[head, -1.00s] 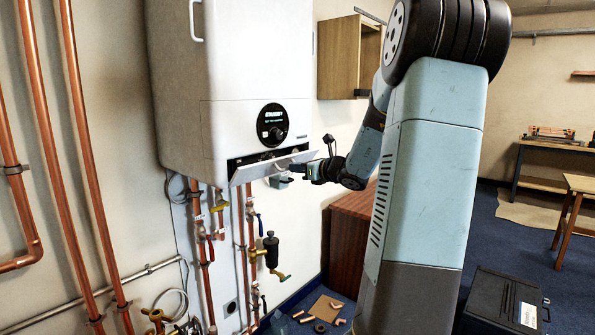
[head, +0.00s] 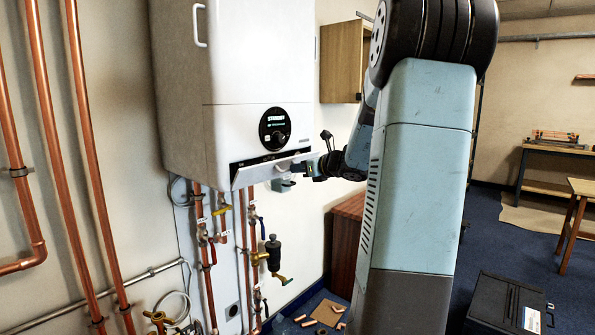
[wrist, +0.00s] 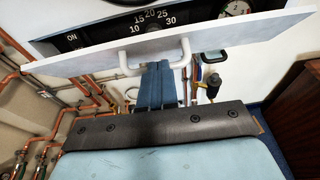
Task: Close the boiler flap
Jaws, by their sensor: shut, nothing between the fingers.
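The white boiler (head: 235,90) hangs on the wall, with its flap (head: 250,177) hinged along the bottom front. The flap is partly open and tilted outward, with a dark control strip showing above it. In the wrist view the flap (wrist: 85,58) crosses the top of the picture, and its white U-shaped handle (wrist: 126,63) faces me. My gripper (wrist: 158,66) is shut and empty, its blue fingers ending at the handle. I cannot tell whether they touch it. In the head view my gripper (head: 303,169) is at the flap's right end.
Copper pipes and valves (head: 205,240) run below the boiler. Copper pipes (head: 85,150) also line the wall at left. A wooden wall cabinet (head: 340,60) hangs to the right, above a brown cabinet (head: 347,240). A black case (head: 505,303) lies on the floor.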

